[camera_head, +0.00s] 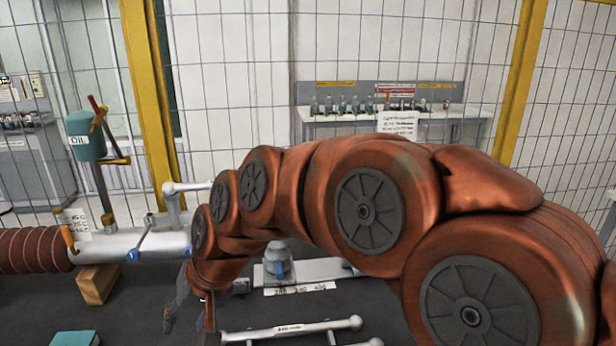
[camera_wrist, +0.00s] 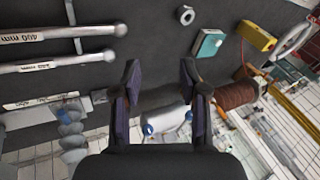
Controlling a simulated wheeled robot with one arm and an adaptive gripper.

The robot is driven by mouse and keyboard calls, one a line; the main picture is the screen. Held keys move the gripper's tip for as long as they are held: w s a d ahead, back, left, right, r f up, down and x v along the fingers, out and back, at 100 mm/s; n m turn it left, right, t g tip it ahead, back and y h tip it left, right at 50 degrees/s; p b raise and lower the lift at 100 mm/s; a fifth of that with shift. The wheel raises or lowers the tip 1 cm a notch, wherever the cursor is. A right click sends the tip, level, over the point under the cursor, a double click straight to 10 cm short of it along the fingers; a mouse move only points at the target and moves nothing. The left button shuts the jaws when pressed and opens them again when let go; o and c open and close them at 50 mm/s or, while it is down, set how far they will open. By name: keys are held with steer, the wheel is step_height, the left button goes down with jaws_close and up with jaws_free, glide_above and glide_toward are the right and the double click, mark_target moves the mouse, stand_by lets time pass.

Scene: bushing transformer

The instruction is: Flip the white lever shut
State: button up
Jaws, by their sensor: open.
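A white lever (camera_head: 186,187) stands on top of a white horizontal cylinder (camera_head: 105,248) at the left in the head view. Its handle lies roughly level. The cylinder has blue knobs and also shows in the wrist view (camera_wrist: 168,119), beyond my fingers. The lever cannot be told clearly in the wrist view. My gripper (camera_head: 187,312) is open and empty, pointing down, to the right of the cylinder and nearer the camera. In the wrist view my gripper's two fingers (camera_wrist: 160,75) are spread apart. My arm hides the area right of the lever.
A ribbed brown bushing (camera_head: 32,250) joins the cylinder's left end. A wooden block (camera_head: 97,284) and a teal box (camera_head: 76,339) are nearby. A green OIL container (camera_head: 86,150) stands behind. White measuring rods (camera_head: 290,330) lie at the front. Dark table surface shows between them.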

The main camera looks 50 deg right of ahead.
steer(key=w+d+r+m+t+h+b, duration=0.1)
steer(key=w+d+r+m+t+b, duration=0.25)
steer(key=w+d, duration=0.5)
steer(key=w+d+r+m+t+h+b, duration=0.15)
steer(key=w+d+r+m+t, duration=0.3)
steer(key=d, duration=0.65)
steer(key=s+d+r+m+t+h+b, duration=0.1)
steer(key=d+r+m+h+b, duration=0.3)
steer(key=d, duration=0.8)
steer(key=d+f+m+t+h, duration=0.15)
steer(key=d+m, duration=0.45)
steer(key=d, duration=0.6)
steer(key=shift+h, duration=0.3)
steer(key=shift+a+r+p+x, duration=0.15)
steer(key=shift+p+x, duration=0.2)
steer(key=shift+x, duration=1.4)
steer(key=shift+a+r+p+x, duration=0.15)
steer(key=shift+p+x, duration=0.2)
steer(key=shift+x, duration=1.4)
steer(key=shift+w+d, duration=0.1)
jaws_close()
